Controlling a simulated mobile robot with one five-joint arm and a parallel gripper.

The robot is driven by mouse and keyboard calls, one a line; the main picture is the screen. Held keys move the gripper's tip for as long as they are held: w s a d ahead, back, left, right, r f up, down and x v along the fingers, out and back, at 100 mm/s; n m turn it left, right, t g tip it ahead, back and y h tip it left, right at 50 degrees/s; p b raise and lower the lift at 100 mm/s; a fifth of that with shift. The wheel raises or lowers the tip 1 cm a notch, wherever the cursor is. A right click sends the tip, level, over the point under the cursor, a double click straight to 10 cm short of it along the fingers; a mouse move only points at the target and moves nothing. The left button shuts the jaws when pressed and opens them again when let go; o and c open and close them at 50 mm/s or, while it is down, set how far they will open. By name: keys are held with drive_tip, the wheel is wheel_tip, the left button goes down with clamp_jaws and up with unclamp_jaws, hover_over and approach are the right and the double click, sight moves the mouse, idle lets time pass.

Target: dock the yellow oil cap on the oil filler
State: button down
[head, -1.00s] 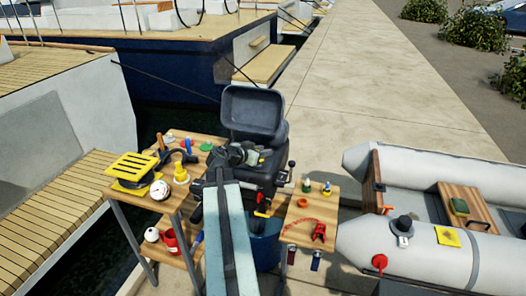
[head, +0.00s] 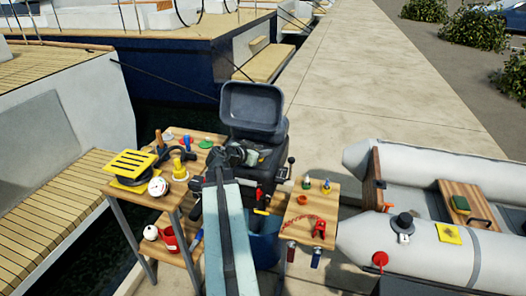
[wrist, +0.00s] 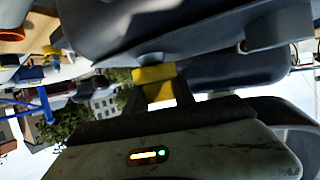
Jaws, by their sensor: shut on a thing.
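My gripper (head: 236,155) is at the engine in the head view, below the raised cowl. In the wrist view my gripper (wrist: 155,90) is shut on the yellow oil cap (wrist: 153,76), which sits between its fingers. The cap is not clear in the head view, hidden by my arm and gripper. The outboard engine (head: 266,165) is dark, with its cowl (head: 252,105) tipped open. I cannot make out the oil filler, nor tell whether the cap touches it.
A wooden table (head: 205,137) with a yellow slatted item (head: 130,164) and tools stands left. A small wooden table (head: 298,228) stands right, beside a grey dinghy (head: 430,250). A blue bucket (head: 265,250) is below the engine. The pavement behind is clear.

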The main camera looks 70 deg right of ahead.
drive_tip(key=shift+f+b, duration=0.7)
idle(0.3)
drive_tip(key=c, duration=1.3)
unclamp_jaws()
drive_tip(key=shift+c, duration=0.2)
